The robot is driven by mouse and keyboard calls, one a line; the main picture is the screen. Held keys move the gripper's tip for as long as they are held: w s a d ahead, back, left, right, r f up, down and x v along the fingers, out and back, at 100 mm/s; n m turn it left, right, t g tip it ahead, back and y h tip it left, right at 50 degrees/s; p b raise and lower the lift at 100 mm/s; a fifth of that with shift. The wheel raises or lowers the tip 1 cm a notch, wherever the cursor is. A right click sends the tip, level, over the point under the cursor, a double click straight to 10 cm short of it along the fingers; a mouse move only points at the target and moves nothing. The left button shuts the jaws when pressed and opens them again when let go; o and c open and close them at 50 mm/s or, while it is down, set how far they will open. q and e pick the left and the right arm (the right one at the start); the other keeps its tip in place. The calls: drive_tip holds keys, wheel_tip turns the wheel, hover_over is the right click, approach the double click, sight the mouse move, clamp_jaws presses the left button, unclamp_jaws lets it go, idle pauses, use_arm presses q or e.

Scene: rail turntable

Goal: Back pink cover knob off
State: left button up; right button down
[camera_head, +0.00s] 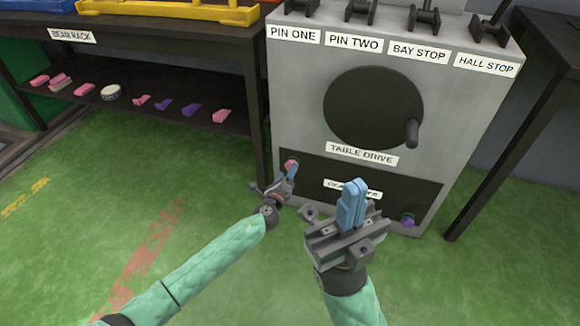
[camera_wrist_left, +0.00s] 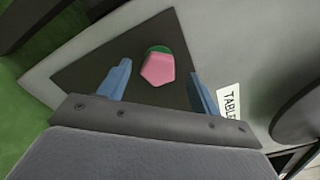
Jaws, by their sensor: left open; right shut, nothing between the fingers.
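The pink cover knob (camera_head: 291,163) sits at the left end of the dark cover plate (camera_head: 388,190) on the front of the grey cabinet. In the left wrist view the pink knob (camera_wrist_left: 158,70) lies between and beyond my fingers, with a green patch behind its upper edge. My left gripper (camera_head: 287,172) is open around the line to the knob; I cannot tell whether a finger touches it. A purple knob (camera_head: 407,220) is at the plate's right end. My right gripper (camera_head: 352,203) is shut and empty in front of the plate, hiding part of its label.
The cabinet (camera_head: 290,90) carries a round dark table drive wheel (camera_head: 373,107) with a handle, and several labelled levers on top. A dark beam rack (camera_head: 190,45) at left holds pink and purple pieces on its lower shelf. Green floor in front is clear.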

sight(289, 167)
use_arm(q)
drive_tip(key=shift+b+x, duration=0.5)
drive_tip(key=shift+x, duration=1.85)
drive_tip(key=c, duration=1)
